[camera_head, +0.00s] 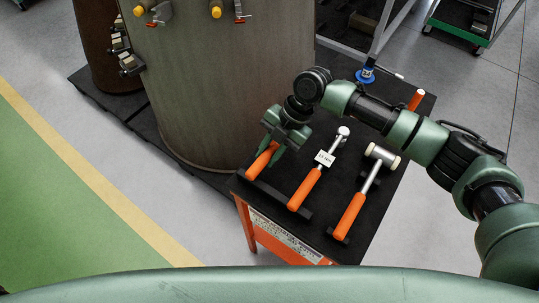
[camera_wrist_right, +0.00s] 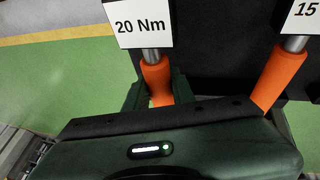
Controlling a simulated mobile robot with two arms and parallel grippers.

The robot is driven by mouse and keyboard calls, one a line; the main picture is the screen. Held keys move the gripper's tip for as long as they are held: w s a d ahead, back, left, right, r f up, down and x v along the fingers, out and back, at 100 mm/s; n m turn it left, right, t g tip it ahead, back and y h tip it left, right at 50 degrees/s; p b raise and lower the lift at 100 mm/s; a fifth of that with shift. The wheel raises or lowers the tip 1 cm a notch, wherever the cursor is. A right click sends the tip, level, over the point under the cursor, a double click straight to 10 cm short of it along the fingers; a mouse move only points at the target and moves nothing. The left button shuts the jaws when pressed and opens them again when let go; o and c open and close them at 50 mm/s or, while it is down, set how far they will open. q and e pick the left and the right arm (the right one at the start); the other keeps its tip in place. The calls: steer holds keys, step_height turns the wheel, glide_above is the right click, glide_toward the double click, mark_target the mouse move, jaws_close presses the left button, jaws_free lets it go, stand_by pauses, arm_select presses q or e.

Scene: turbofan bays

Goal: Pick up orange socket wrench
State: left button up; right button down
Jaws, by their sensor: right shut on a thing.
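The orange-handled wrench (camera_head: 259,163) lies at the left end of the black-topped cart. In the right wrist view its orange handle (camera_wrist_right: 157,79) carries a white "20 Nm" tag on the shaft. My right gripper (camera_head: 266,157) is shut on this handle, one green finger on each side. The wrench's head is hidden by the gripper and arm in the head view. It still appears at the level of its rack; I cannot tell if it is clear of it. My left gripper is not in view.
A second orange-handled wrench (camera_head: 305,188) with a white tag lies beside it, and an orange-handled mallet (camera_head: 352,212) lies further right on the cart (camera_head: 310,228). A large brown cylinder (camera_head: 225,85) stands close behind. Open floor (camera_head: 60,200) is at left.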

step_height(320, 180, up, 18)
steer(key=b, duration=0.3)
stand_by(0.7)
